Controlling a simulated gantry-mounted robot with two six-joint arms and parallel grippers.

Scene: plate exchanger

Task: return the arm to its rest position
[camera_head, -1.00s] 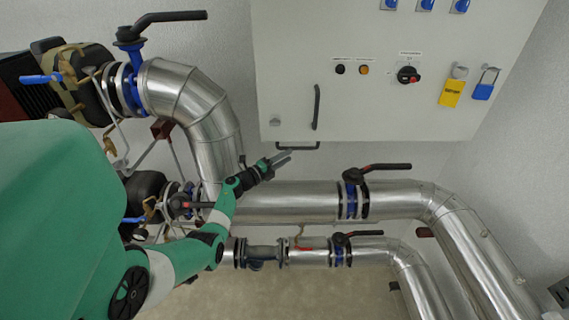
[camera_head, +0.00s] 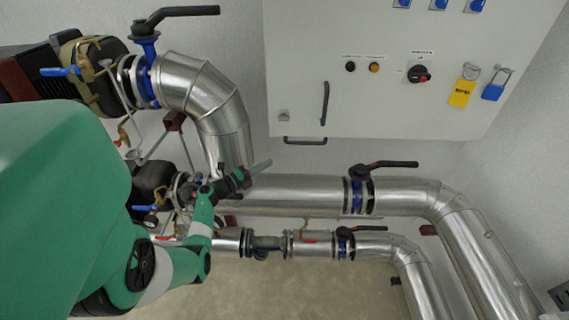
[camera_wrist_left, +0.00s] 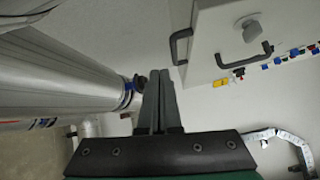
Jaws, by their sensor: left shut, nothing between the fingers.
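My left gripper (camera_head: 262,166) is at the end of the green and grey arm that comes in from the left in the head view. It is shut and empty, in front of the upper silver pipe near the bend, and its fingers point right. In the left wrist view the two dark fingers (camera_wrist_left: 160,80) lie together with nothing between them. I cannot tell from the head view how far the fingers are from the pipe. My right gripper is not in view.
A light grey cabinet (camera_head: 390,100) with handles, knobs and a yellow tag (camera_head: 462,93) hangs upper right. Silver pipes (camera_head: 290,197) with black-handled valves (camera_head: 385,166) run across the middle. A blue-based valve (camera_head: 145,45) stands upper left. Bare wall and floor lie between.

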